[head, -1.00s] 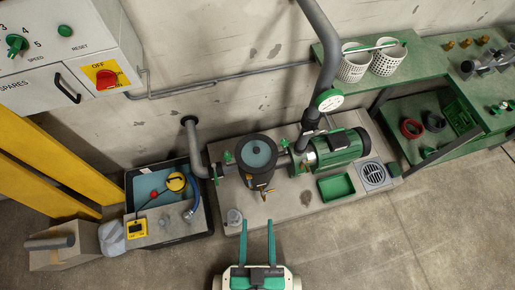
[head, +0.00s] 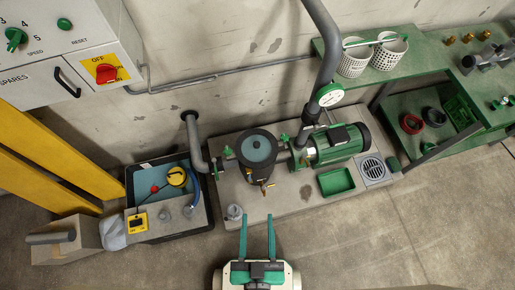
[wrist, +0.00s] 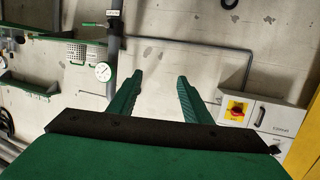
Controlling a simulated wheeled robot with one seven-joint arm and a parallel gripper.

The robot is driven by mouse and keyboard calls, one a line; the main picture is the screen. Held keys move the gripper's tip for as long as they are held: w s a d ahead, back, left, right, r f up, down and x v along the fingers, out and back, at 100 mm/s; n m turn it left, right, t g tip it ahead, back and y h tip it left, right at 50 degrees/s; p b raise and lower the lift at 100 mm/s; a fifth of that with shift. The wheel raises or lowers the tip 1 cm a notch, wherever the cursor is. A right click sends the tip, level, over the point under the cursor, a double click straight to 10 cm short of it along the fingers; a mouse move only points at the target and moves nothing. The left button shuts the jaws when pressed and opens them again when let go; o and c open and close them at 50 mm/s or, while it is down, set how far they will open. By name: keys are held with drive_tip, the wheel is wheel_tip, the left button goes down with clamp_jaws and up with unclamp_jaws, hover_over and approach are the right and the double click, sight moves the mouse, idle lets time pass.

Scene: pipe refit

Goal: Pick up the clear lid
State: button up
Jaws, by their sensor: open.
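The strainer pot (head: 274,142), a dark cylinder, stands on the concrete plinth left of the green pump. The round bluish surface inside its dark rim looks like the clear lid (head: 257,151), seen from above; I cannot tell clear lid from water there. My gripper (head: 257,217) is open and empty, with two green fingers well apart, in front of the plinth and nearer to me than the pot. In the wrist view my gripper (wrist: 158,78) faces the wall, with nothing between its fingers. The pot and lid are not visible there.
The green pump (head: 338,146), a pipe with a gauge (head: 330,95) and a green tray (head: 336,181) stand right of the pot. A green bench (head: 430,52) is at right.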

drive_tip(key=shift+o, duration=0.3)
drive_tip(key=y, duration=0.1)
approach(256, 143)
drive_tip(key=shift+n+t, duration=0.4)
drive_tip(key=w, duration=0.1)
drive_tip(key=w+f, duration=0.2)
drive_tip(key=w, duration=0.1)
drive_tip(key=shift+d, duration=0.25)
drive_tip(key=shift+w+a+f, duration=0.15)
drive_tip(key=shift+w+a, duration=0.05)
drive_tip(key=shift+w, duration=1.15)
drive_tip(key=shift+w+a+f, duration=0.1)
drive_tip(key=shift+w+a, duration=0.1)
drive_tip(key=shift+w, duration=1.15)
drive_tip(key=c, duration=1.1)
clamp_jaws()
drive_tip(key=shift+r, duration=0.25)
